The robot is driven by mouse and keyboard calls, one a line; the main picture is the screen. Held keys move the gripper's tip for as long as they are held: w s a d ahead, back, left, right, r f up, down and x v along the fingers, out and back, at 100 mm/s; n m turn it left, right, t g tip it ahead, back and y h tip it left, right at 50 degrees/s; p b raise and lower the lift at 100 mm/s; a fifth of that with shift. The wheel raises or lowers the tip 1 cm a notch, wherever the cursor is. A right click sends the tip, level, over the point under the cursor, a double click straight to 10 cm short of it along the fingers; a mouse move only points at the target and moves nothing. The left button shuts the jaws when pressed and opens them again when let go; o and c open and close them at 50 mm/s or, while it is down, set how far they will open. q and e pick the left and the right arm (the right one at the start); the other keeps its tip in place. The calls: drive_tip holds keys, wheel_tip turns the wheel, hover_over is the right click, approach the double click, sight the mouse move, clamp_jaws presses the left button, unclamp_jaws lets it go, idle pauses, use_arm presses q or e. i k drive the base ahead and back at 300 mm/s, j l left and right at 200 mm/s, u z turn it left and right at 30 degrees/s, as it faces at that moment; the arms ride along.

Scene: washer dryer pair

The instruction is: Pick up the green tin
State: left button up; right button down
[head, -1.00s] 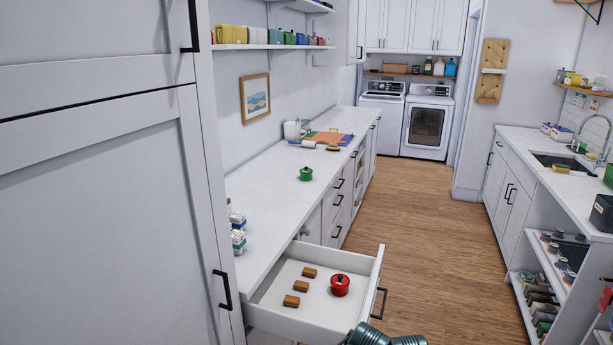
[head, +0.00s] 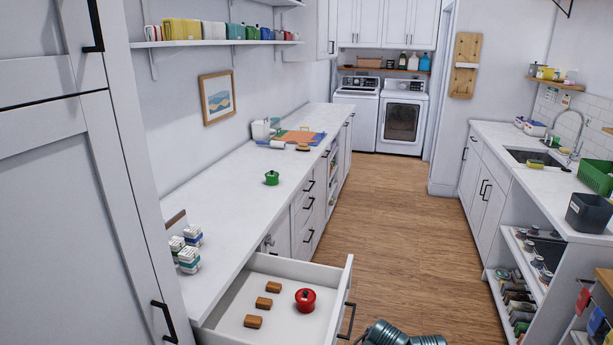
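The green tin (head: 271,178), a small round lidded pot shape with a knob, stands upright on the long white counter (head: 230,200) at the left. It is near the counter's front edge, beyond the open drawer (head: 335,290). A similar red tin (head: 305,300) sits inside that drawer.
Several brown blocks (head: 264,302) lie in the drawer, which juts into the aisle. Small boxes (head: 187,258) stand on the near counter. A tall cabinet (head: 90,200) is at left. The wooden floor (head: 380,220) is clear towards the washer and dryer (head: 402,122).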

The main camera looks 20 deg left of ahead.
sight(269, 181)
drive_tip(key=i+l, duration=0.15)
drive_tip(key=i, duration=0.65)
drive_tip(key=i+l+z, duration=0.15)
drive_tip(key=i, duration=0.65)
drive_tip(key=i+l+u, duration=0.15)
drive_tip(key=i+u, duration=0.3)
drive_tip(key=i+l+u, duration=0.3)
drive_tip(key=i+u, duration=0.2)
drive_tip(key=i+l+u, duration=0.45)
drive_tip(key=k, duration=0.1)
